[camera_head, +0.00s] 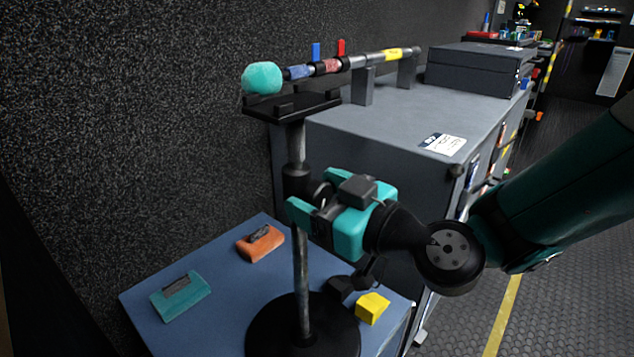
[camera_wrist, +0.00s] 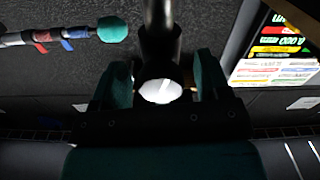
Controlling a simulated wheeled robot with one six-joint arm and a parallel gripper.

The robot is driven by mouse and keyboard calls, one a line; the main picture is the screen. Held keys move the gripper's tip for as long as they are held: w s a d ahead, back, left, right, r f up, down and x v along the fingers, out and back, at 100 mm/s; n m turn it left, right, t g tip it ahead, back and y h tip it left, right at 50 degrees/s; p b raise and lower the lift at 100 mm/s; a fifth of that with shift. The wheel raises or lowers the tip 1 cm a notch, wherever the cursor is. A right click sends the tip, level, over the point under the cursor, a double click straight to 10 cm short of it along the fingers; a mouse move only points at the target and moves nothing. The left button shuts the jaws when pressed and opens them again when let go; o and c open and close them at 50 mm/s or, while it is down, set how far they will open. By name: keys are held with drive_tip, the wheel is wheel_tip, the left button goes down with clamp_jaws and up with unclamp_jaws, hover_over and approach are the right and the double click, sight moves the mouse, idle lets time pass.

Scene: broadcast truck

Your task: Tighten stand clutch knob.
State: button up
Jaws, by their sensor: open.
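The stand (camera_head: 300,262) is upright, with a round black base, a metal pole and a flat black top plate. A black clutch collar (camera_head: 296,180) sits partway up the pole. The clutch knob (camera_head: 322,190) appears as a dark piece beside the collar, mostly hidden by my gripper (camera_head: 315,196). In the wrist view, a bright round face, apparently the knob (camera_wrist: 160,91), lies between the two teal fingers of my gripper (camera_wrist: 160,80). The fingers are open on either side of it, with dark gaps visible. Contact cannot be told.
A boom pole with a teal foam ball (camera_head: 262,78) lies above the top plate and along the grey case (camera_head: 395,105). The blue surface (camera_head: 215,268) holds a teal block (camera_head: 181,297), an orange block (camera_head: 260,243) and a yellow block (camera_head: 372,308). Floor is clear at right.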

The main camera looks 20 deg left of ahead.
drive_tip(key=shift+a, duration=0.1)
drive_tip(key=c, duration=0.9)
drive_tip(key=shift+m, duration=0.8)
drive_tip(key=shift+c, duration=0.2)
drive_tip(key=o, duration=0.9)
drive_tip(key=shift+o, duration=0.2)
